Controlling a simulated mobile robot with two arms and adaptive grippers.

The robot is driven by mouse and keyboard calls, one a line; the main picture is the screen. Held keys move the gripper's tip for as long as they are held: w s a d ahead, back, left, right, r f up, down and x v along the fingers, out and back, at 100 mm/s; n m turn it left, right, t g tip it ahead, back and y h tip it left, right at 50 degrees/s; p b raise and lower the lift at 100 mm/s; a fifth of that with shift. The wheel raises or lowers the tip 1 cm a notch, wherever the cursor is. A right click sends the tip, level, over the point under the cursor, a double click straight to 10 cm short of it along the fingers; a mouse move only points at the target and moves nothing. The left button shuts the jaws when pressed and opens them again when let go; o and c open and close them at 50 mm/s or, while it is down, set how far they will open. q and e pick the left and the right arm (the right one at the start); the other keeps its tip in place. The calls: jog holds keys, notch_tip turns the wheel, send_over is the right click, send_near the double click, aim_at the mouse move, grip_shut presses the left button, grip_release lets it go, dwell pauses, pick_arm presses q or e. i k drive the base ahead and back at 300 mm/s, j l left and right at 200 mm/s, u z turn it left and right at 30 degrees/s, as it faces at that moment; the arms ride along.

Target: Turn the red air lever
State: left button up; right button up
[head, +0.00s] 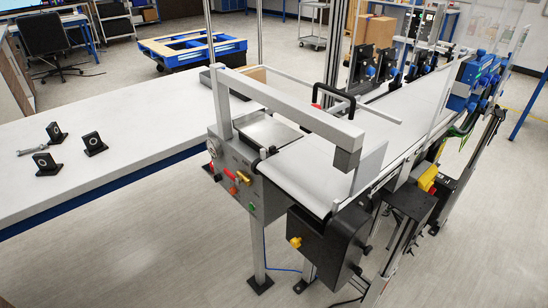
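The red lever (229,173) is small and sits on the front face of a grey control box (262,190) at the near end of the conveyor. It appears to slant down to the right. An orange-yellow fitting (243,178) is just right of it, and a round gauge (213,149) is up to its left. A green button (251,206) sits below. Neither of my grippers shows in the head view, so nothing is seen touching the lever.
A long white table (110,130) on the left holds several black brackets (93,143) and a wrench (33,150). The white belt (320,165) runs back right under a grey overhead beam (285,105). A black motor housing (325,240) juts out front. The floor in front is clear.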

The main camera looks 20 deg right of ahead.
aim_at(231, 176)
jog(key=i+j+z, duration=0.25)
jog(key=z, duration=0.15)
jog(key=i+j+z, duration=0.5)
jog(key=j+z, duration=0.3)
jog(key=i+j, duration=0.15)
jog(key=j, duration=0.15)
jog(key=i+j, duration=0.15)
jog(key=j, duration=0.2)
jog(key=i+j+z, duration=0.1)
jog(key=j, duration=0.2)
jog(key=i+j, duration=0.15)
jog(key=j, duration=0.2)
jog(key=l+z, duration=0.35)
jog(key=z, duration=0.15)
jog(key=k, duration=0.05)
